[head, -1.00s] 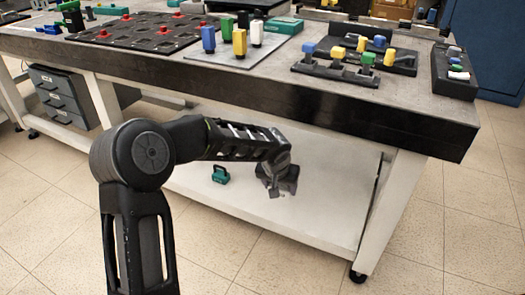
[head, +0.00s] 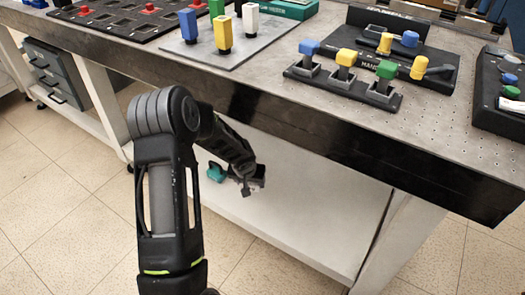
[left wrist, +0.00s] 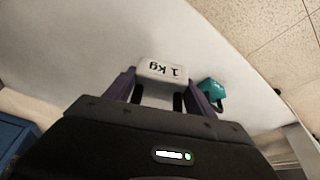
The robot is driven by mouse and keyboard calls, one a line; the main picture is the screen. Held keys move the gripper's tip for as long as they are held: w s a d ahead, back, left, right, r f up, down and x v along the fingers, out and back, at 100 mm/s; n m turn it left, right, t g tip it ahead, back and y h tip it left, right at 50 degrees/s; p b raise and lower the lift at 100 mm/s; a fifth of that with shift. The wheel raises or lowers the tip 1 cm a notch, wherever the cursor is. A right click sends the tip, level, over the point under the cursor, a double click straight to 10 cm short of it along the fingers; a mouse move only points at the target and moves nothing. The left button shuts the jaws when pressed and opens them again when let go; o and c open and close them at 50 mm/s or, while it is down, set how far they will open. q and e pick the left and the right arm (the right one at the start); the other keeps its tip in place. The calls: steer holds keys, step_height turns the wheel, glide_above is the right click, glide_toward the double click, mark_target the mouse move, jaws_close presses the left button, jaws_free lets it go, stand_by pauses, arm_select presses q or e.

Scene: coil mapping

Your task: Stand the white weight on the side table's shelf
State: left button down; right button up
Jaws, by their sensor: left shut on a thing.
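The white weight (left wrist: 163,72), marked "1 kg", is between the fingers of my left gripper (left wrist: 165,86) in the left wrist view. The gripper is shut on it, and the lettering appears upside down there. In the head view my left gripper (head: 250,186) is low, under the tabletop and in front of the white lower shelf (head: 300,235). I cannot make out the weight in that view. The shelf (left wrist: 75,45) fills much of the left wrist view behind the weight. I cannot tell whether the weight touches it. My right gripper is not in view.
A teal object (head: 216,171) sits on the shelf close to my left gripper. The tabletop's dark front edge (head: 300,125) overhangs the shelf. Coloured-handled pieces stand on the tabletop. The shelf to the right of the gripper is clear.

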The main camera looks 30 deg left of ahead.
arm_select(q)
steer(key=b, duration=0.3)
glide_above(252, 202)
steer(key=f, duration=0.3)
steer(key=s+f, duration=0.1)
steer(key=shift+d+f, duration=0.2)
steer(key=shift+d, duration=0.1)
steer(key=shift+f, duration=0.2)
steer(key=shift+f+b, duration=1.4)
steer(key=shift+f, duration=1.1)
steer(key=shift+f, duration=0.1)
steer(key=c, duration=0.8)
jaws_free()
steer(key=shift+f, duration=0.2)
steer(key=o, duration=0.5)
steer(key=shift+r, duration=0.1)
steer(key=shift+r, duration=0.1)
